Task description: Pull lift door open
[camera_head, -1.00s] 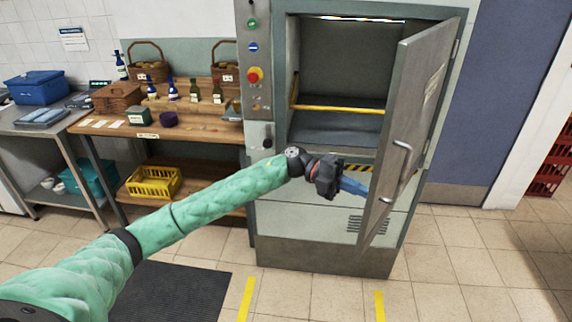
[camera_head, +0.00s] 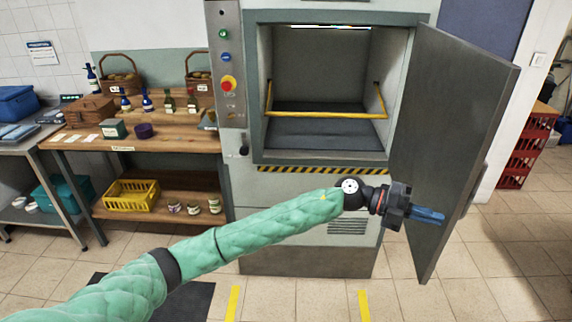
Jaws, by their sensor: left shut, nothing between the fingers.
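The grey lift door (camera_head: 456,130) stands wide open, swung out to the right of the lift cabinet (camera_head: 225,60), with its inner face toward me. The lift compartment (camera_head: 325,115) is in plain view, lit at the top, with a yellow bar (camera_head: 325,115) across it. My left gripper (camera_head: 432,215) is shut and empty, its blue fingers in front of the lower inner face of the door. I cannot tell whether they touch it. The door's handle side faces away and is mostly hidden. My right gripper is not in view.
A wooden shelf bench (camera_head: 185,140) with bottles, baskets and a yellow crate (camera_head: 131,195) stands left of the lift. Red crates (camera_head: 530,148) stand at the far right. Tiled floor (camera_head: 510,260) is clear at the lower right.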

